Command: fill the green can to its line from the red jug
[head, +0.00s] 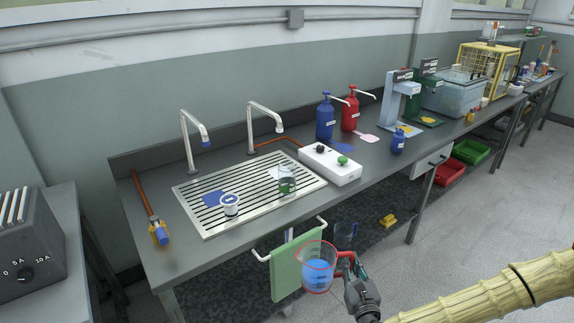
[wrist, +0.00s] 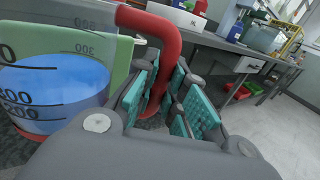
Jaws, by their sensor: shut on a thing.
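The red jug (head: 317,275) is clear, with a red rim and handle, and holds blue liquid. My gripper (head: 350,268) is shut on its red handle (wrist: 166,45), in front of the bench and below its top. In the wrist view the jug's wall (wrist: 62,75) shows graduation marks, and teal finger pads lie on both sides of the handle. The jug looks near upright. The green can (head: 287,186) stands on the slatted drainer (head: 215,225), beyond and above the jug. Its fill line and contents are too small to tell.
A white tub (head: 230,205) stands left of the can on the drainer. Two taps (head: 190,145) rise behind it.

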